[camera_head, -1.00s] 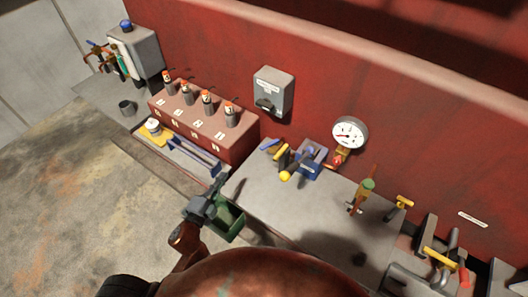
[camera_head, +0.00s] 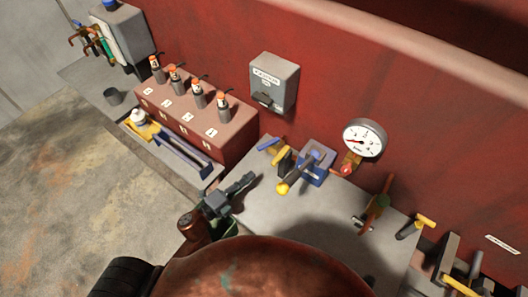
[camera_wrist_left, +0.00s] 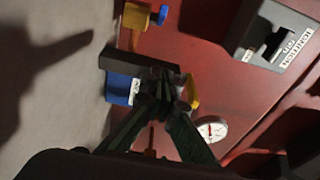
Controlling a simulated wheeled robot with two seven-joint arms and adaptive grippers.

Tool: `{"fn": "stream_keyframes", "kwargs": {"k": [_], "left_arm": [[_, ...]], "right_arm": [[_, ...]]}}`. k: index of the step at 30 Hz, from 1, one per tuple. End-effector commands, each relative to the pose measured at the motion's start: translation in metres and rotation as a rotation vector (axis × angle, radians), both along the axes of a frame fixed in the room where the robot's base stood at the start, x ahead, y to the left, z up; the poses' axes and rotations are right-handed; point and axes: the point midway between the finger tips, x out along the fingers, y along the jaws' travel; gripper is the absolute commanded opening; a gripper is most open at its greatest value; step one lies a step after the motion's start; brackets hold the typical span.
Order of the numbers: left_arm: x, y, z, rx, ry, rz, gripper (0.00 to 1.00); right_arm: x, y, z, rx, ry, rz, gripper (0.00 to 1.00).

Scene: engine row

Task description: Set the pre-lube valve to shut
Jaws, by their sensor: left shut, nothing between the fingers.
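I cannot read a label naming the pre-lube valve. On the bench in the head view are a blue handle (camera_head: 268,143), a yellow handle (camera_head: 281,155), and a blue block (camera_head: 318,164) with a dark lever ending in a yellow knob (camera_head: 283,188). Further right are a yellow-handled fitting (camera_head: 416,226) and an orange-brown fitting (camera_head: 377,207). My left gripper (camera_head: 245,182) is shut and empty, left of the yellow knob and apart from it. In the left wrist view its fingers (camera_wrist_left: 160,82) overlap the blue block (camera_wrist_left: 119,88); contact cannot be told. My right gripper is out of view.
A grey switch box (camera_head: 273,82) hangs on the red wall. A round gauge (camera_head: 364,138) has a red fitting (camera_head: 344,170) below it. A brown block (camera_head: 195,118) with several orange-topped plugs stands left, behind a tray (camera_head: 180,152). The bench front (camera_head: 285,222) is bare.

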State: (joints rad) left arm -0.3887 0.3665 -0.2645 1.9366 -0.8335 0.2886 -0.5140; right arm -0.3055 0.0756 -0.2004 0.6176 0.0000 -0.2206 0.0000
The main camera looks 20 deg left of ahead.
Motion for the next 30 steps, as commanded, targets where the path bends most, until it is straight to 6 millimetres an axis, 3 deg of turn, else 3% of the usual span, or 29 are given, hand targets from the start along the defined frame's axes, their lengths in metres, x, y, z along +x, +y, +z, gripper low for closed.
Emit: {"fn": "stream_keyframes", "kwargs": {"k": [3,8,22,30], "left_arm": [[0.000,0.001,-0.014,0.000,0.004,0.003,0.00],[0.009,-0.002,-0.013,0.000,0.002,0.008,0.00],[0.088,-0.045,-0.012,0.000,0.002,0.008,0.00],[0.110,-0.019,-0.014,0.002,0.005,0.008,0.00]], "right_arm": [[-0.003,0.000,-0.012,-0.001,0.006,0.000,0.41],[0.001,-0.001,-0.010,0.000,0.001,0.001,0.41],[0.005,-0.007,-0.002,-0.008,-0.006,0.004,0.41],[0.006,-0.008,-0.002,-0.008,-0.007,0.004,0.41]]}}
